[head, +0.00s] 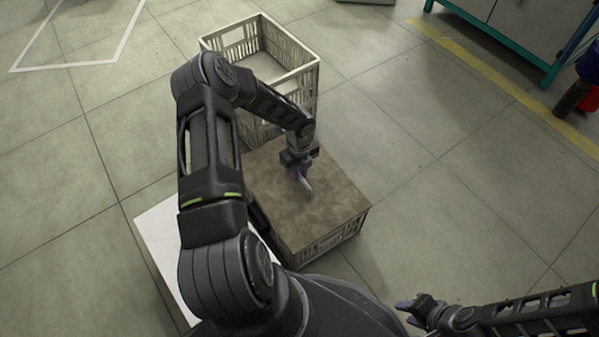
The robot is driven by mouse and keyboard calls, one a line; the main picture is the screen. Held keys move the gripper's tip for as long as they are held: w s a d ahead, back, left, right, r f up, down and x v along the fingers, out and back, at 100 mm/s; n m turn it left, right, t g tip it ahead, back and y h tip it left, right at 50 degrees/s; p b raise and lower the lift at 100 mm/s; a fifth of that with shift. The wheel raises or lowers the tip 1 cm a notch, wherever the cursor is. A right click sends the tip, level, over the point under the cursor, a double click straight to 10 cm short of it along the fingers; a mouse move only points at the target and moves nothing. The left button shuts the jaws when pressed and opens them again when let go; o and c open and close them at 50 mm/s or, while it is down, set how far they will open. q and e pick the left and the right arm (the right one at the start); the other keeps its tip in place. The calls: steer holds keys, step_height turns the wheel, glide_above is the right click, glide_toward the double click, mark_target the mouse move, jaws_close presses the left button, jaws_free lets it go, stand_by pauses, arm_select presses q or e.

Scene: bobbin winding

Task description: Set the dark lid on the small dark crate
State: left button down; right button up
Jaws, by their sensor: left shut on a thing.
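The dark lid (335,202) is a flat brown mottled square board in the middle of the head view. It lies over the top of the small dark crate (337,245), whose slotted front walls show below the lid's near edges. I cannot tell whether the lid is fully seated or slightly above the rim. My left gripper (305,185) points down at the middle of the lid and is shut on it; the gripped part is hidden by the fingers. My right gripper (407,313) is at the bottom right, away from the crate, with its fingers apart and empty.
A larger pale open crate (310,82) stands just behind the small crate. A white sheet or panel (160,240) lies to the left, partly behind my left arm. A teal-framed cabinet (520,30) stands at the top right beyond a yellow floor line. The tiled floor on the right is clear.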

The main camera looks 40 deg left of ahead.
arm_select(q)
steer(key=shift+r, duration=0.1)
